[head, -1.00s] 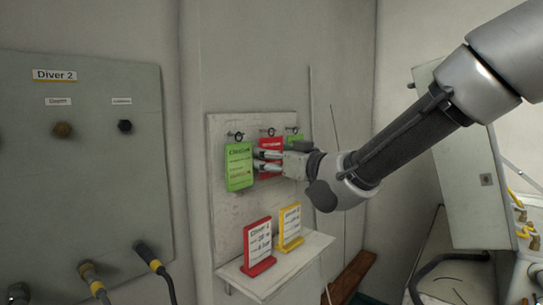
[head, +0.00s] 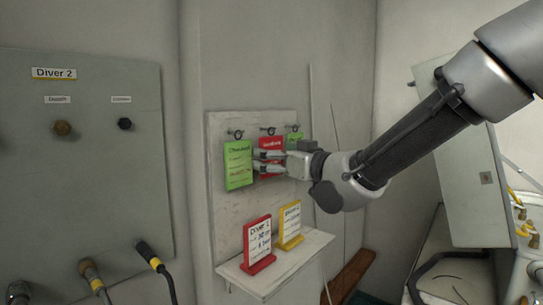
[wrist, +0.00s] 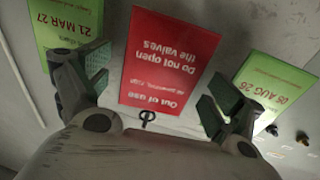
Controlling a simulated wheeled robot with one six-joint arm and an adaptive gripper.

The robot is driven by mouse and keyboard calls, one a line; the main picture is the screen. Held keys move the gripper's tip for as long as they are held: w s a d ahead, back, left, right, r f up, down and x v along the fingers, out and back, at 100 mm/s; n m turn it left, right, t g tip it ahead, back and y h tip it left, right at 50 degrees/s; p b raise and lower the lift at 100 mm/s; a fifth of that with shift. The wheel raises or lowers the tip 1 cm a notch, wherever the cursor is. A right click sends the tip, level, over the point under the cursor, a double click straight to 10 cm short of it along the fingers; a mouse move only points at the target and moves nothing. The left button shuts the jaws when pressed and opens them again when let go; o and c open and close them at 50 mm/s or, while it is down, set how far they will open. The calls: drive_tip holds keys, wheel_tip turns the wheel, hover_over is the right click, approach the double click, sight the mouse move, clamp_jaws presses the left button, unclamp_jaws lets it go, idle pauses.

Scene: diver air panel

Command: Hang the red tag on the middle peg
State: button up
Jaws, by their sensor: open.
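The red tag (head: 271,146) hangs from the middle peg (head: 268,130) of the board, between two green tags. In the wrist view the red tag (wrist: 168,58) shows upside down with its print facing me, and a dark hook (wrist: 147,118) is at its top edge. My gripper (head: 258,162) is in front of the red tag and covers part of it in the head view. In the wrist view its two fingers (wrist: 155,85) are wide apart, one on each side of the red tag, with nothing held between them.
A green tag (head: 238,168) hangs on the left peg, another (head: 294,138) on the right, partly hidden. Both are close to my fingers. Below, a shelf (head: 310,247) bears a red stand (head: 258,243) and a yellow stand (head: 290,225). A grey Diver 2 panel (head: 85,190) is at left.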

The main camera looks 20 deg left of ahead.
drive_tip(key=v, duration=1.1)
drive_tip(key=d+f+g+h, duration=0.1)
drive_tip(key=d+f+h, duration=0.15)
drive_tip(key=f, duration=0.35)
drive_tip(key=d+f+g+h, duration=0.1)
drive_tip(key=d+f+h, duration=0.1)
drive_tip(key=f+h, duration=0.3)
drive_tip(key=s+d+f+m+g+h, duration=0.1)
drive_tip(key=d+f, duration=0.2)
drive_tip(key=d, duration=0.2)
drive_tip(key=s+d+f+m+h, duration=0.1)
drive_tip(key=d+f+h, duration=0.15)
drive_tip(key=d, duration=0.25)
drive_tip(key=s+d+r+m+h, duration=0.1)
drive_tip(key=s+d+m, duration=0.2)
drive_tip(key=d, duration=0.8)
drive_tip(key=s+d+r+m+g+h, duration=0.1)
drive_tip(key=s+d+m+h, duration=0.1)
drive_tip(key=s+d, duration=0.4)
drive_tip(key=s+d+r+m+g+h, duration=0.1)
drive_tip(key=s+d+m, duration=0.4)
drive_tip(key=d, duration=1.1)
drive_tip(key=shift+s+r+h, duration=0.3)
drive_tip(key=shift+r+h, duration=0.1)
